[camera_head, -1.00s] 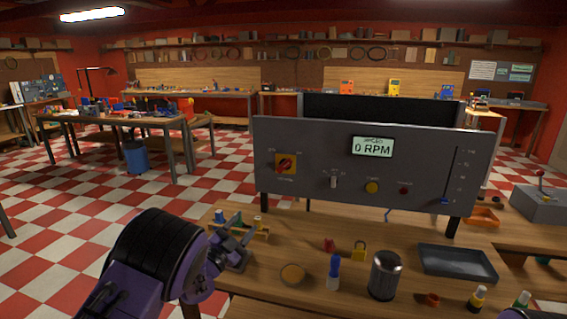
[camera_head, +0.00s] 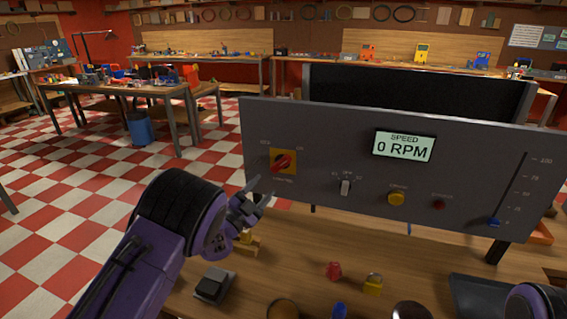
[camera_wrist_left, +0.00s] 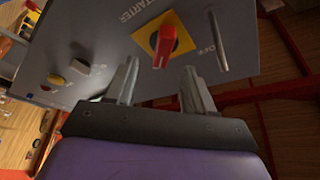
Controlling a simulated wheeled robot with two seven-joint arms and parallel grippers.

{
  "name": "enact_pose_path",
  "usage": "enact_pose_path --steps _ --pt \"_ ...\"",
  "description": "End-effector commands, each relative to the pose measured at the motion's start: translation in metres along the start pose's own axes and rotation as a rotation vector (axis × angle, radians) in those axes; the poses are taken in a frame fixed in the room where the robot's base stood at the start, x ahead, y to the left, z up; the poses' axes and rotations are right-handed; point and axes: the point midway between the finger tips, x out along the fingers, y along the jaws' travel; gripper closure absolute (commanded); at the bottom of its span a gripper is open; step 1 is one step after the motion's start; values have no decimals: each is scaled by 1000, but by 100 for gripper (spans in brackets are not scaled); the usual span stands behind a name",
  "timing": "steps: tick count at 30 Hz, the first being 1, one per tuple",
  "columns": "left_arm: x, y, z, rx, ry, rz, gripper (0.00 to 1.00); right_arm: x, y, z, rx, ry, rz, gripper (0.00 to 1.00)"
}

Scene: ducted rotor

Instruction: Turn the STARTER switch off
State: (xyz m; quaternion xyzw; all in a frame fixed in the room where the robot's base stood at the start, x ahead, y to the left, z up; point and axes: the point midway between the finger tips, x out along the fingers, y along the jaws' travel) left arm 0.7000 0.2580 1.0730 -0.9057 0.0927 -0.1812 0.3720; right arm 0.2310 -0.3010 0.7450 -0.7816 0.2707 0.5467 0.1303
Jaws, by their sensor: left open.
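The STARTER switch (camera_head: 282,161) is a red rotary knob on a yellow plate, at the left of the grey control panel (camera_head: 330,185). It also shows in the left wrist view (camera_wrist_left: 165,45), with STARTER and OFF lettering beside it. In the head view its handle sits slanted. My left gripper (camera_head: 252,192) is open and empty, just below and left of the switch. In the left wrist view its two fingertips (camera_wrist_left: 159,80) point at the panel, with the knob between and beyond them, apart from both. My right gripper is out of view.
The panel's display (camera_head: 403,146) reads 0 RPM. A white toggle (camera_head: 345,187), yellow button (camera_head: 396,198), red button and blue slider (camera_head: 494,222) lie to the right. A yellow padlock (camera_head: 373,284) and a dark tray (camera_head: 480,295) are on the bench below.

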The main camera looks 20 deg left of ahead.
Motion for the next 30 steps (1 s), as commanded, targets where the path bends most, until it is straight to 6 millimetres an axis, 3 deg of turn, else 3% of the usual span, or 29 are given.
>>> enact_pose_path --steps 6,12,18,25,26,30 --pt "48 -6 -2 -2 -1 -4 47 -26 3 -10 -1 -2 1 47" --pt "86 -1 3 -1 -5 0 47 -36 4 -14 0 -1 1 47" --pt "101 1 4 -2 -4 1 47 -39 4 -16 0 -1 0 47" --pt "102 1 4 -2 -4 1 47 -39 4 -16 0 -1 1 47" --pt "102 1 4 -2 -4 1 50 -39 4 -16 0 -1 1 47" --pt "102 1 4 -2 -4 1 96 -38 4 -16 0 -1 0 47"
